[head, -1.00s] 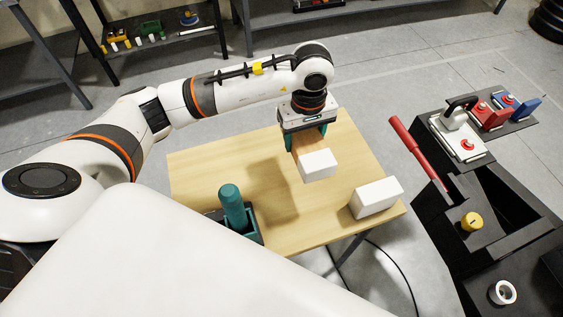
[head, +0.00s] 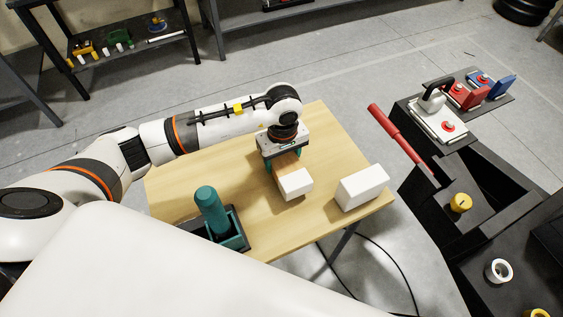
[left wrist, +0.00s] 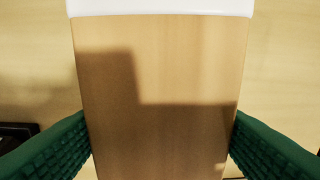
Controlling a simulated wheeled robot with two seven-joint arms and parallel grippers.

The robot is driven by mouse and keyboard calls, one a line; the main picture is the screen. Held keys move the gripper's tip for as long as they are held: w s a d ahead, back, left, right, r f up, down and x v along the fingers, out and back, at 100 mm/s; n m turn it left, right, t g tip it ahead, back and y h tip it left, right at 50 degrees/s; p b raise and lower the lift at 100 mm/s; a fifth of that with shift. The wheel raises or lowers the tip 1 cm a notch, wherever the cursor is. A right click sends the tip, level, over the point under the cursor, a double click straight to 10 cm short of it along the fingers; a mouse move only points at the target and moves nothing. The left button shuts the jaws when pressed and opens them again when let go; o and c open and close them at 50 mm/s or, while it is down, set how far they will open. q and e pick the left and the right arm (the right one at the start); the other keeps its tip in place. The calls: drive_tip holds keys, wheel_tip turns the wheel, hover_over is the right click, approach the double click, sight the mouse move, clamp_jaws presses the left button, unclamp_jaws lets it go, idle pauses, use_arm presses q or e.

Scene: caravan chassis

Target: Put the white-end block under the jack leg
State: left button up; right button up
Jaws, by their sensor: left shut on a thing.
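My left gripper (head: 283,163) is shut on the white-end block (head: 295,184), a wooden block with one white end. It holds the block low over the wooden table; I cannot tell whether the block touches the top. In the left wrist view the block's wooden face (left wrist: 160,95) lies between the two green ribbed fingers, its white end at the top edge. A second block (head: 362,187), showing white faces, sits at the table's right edge, apart from the gripper. I cannot make out the jack leg for certain. My right gripper is not in view.
A teal cylinder (head: 211,209) stands in a dark holder on the wooden table (head: 325,130). To the right is a black chassis frame (head: 440,215) with a red lever (head: 400,138), a yellow cap (head: 461,203) and a white ring (head: 498,271). A dark shelf stands at the back left.

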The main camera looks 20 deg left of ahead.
use_arm(q)
drive_tip(key=shift+f, duration=1.3)
drive_tip(key=shift+f, duration=0.15)
drive_tip(key=o, duration=1.2)
